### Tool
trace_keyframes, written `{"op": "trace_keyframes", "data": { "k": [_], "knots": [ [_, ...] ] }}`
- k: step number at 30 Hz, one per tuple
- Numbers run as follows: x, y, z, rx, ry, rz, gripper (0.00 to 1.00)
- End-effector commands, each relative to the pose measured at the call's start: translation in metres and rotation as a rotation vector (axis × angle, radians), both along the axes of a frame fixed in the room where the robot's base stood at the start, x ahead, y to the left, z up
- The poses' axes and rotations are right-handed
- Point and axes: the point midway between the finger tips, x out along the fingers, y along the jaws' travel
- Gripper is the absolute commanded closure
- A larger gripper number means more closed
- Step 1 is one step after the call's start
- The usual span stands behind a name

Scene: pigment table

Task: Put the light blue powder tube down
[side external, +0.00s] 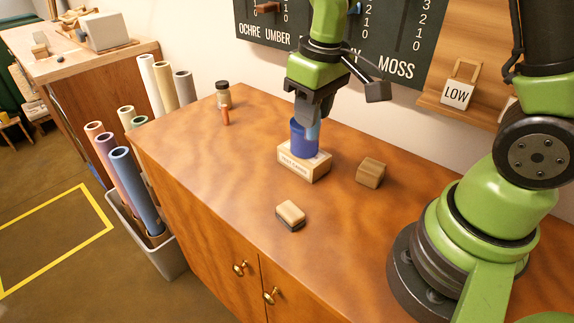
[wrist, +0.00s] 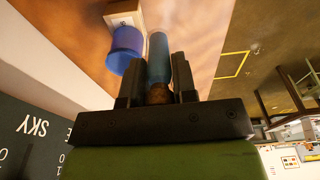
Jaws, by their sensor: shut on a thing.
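My gripper (wrist: 158,85) is shut on the light blue powder tube (wrist: 158,58), whose brown cork-like end sits between the fingers. The tube points away from the wrist camera. In the side view, my gripper (side external: 313,112) points down above a pale wooden block, and a little of the light blue tube (side external: 313,129) shows below it. A dark blue cylinder (side external: 302,140) stands on the labelled block (side external: 304,168), partly in front of the tube. In the wrist view, the dark blue cylinder (wrist: 125,52) is beside the tube. The tube's lower end is hidden in the side view.
A brown wooden block (side external: 370,172) lies right of the labelled block. A pale block with a dark base (side external: 290,215) lies nearer the front. The cabinet top's left part is clear.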

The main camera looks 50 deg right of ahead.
Motion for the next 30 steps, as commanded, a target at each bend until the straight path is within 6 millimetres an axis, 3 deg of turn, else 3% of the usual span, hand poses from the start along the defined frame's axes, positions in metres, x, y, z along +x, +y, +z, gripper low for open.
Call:
{"op": "trace_keyframes", "data": {
  "k": [8,15,18,25,30],
  "knots": [
    [-0.004,-0.009,-0.005,0.0,0.003,-0.024,0.97],
    [-0.014,-0.059,-0.037,-0.002,0.005,-0.168,0.97],
    [-0.018,-0.071,-0.048,-0.002,0.005,-0.204,0.97],
    [-0.02,-0.075,-0.088,-0.001,0.007,-0.214,0.97],
    [-0.019,-0.075,-0.105,-0.001,0.002,-0.214,0.97]
  ]
}}
